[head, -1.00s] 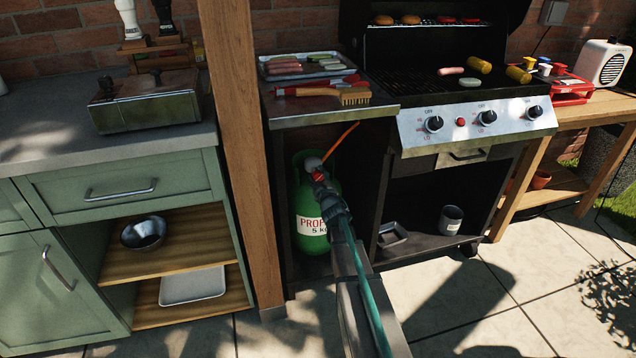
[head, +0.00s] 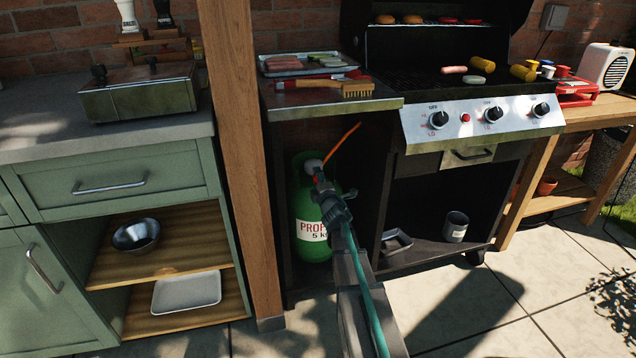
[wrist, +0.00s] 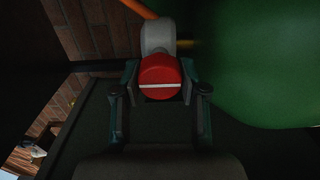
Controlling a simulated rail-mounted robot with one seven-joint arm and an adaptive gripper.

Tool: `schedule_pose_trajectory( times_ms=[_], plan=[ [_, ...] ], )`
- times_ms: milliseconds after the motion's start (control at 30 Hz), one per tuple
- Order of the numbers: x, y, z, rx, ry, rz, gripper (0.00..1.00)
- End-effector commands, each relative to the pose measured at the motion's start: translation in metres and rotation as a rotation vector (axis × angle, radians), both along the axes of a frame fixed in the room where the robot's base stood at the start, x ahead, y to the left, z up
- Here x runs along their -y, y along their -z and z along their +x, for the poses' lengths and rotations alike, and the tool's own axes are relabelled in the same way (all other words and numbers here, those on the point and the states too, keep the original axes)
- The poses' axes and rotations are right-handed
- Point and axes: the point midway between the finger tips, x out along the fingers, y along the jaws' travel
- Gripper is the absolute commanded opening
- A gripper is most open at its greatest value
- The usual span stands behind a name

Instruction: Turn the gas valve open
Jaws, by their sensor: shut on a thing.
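The green propane cylinder (head: 305,205) stands upright in the open cabinet under the grill's side shelf. The red round gas valve knob (wrist: 160,77), with a white line across it, shows in the wrist view in front of a grey regulator (wrist: 158,36). In that view the white line lies roughly level. My gripper (head: 319,178) reaches into the cabinet at the cylinder's top, and its two fingers are shut on the red knob from both sides. In the head view my gripper hides most of the knob. An orange hose (head: 343,145) runs up from the regulator.
A wooden post (head: 240,160) stands just left of the cabinet. A grey tray (head: 396,241) and a cup (head: 455,227) sit in the right compartment. The paved floor in front is clear.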

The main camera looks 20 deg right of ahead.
Motion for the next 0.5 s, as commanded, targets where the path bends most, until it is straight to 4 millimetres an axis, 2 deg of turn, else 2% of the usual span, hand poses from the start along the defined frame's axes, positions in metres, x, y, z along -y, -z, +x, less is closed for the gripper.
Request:
schedule_pose_trajectory(
  times_ms=[500],
  plan=[
    [0.0002,-0.0001,0.0007,-0.013,0.0,-0.075,0.08]
  ],
)
